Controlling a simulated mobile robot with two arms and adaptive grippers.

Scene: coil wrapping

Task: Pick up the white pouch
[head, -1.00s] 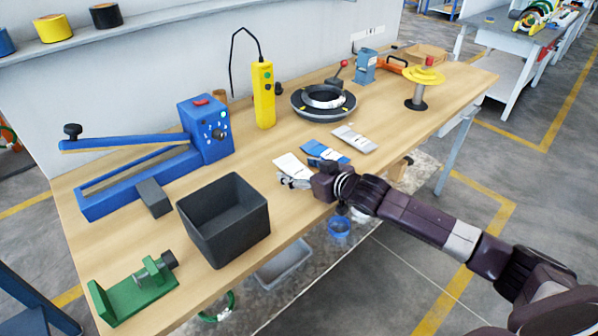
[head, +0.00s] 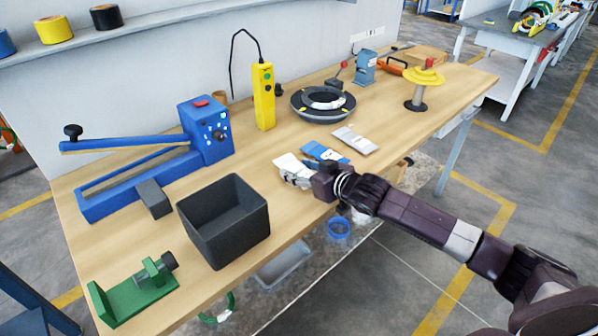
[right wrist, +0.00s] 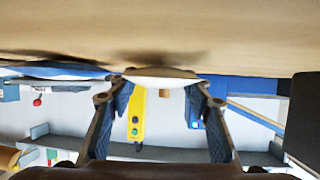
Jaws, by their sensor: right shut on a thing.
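The white pouch (head: 287,161) is near the front edge of the wooden table, left of a blue-and-white pouch (head: 322,151) and a grey pouch (head: 355,139). My right gripper (head: 292,176) is shut on the white pouch from the front. In the right wrist view the white pouch (right wrist: 160,82) shows edge-on between the two fingertips. The fingers hide part of it in the head view, and I cannot tell whether it is clear of the table. My left gripper is not in view.
A dark open bin (head: 226,222) stands left of the gripper, with a blue sealer (head: 205,132) behind it. A yellow pendant (head: 263,95) and a ring-shaped coil (head: 323,102) stand farther back. A green fixture (head: 135,290) is at the front left.

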